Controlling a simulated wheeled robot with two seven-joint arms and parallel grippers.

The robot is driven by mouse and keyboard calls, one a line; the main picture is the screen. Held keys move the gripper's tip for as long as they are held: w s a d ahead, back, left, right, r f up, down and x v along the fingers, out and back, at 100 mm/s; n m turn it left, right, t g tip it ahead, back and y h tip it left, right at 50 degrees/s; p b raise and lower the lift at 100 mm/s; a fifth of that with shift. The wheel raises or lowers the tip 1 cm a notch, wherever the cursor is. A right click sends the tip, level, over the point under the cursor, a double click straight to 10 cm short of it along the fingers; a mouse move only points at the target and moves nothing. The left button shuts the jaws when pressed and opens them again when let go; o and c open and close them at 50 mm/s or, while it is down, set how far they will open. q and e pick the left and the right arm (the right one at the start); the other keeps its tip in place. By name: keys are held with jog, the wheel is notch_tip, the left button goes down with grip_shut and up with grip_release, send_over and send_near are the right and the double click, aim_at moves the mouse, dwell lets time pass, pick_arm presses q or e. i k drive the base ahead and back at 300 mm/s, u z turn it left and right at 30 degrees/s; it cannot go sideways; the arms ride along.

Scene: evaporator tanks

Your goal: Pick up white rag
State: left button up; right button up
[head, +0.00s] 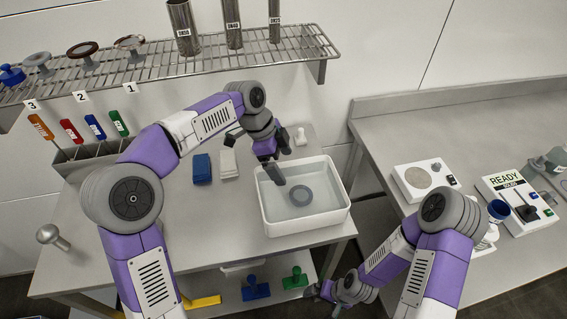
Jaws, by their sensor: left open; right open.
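The white rag (228,164) lies folded on the grey table, just right of a folded blue rag (202,168). It looks uncovered. My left gripper (271,165) is open and empty, to the right of the white rag and over the back left part of a white basin (312,228). It is apart from the rag. My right gripper (325,293) is open and low at the front, beside the lower shelf and far from the rag.
The basin holds a round grey piece (301,195). A wire shelf (180,66) with metal cylinders hangs above the table. A rack of coloured-handled tools (88,163) stands at the left. A second counter (459,128) with devices is at the right.

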aim_at(227, 158)
jog(key=k, duration=1)
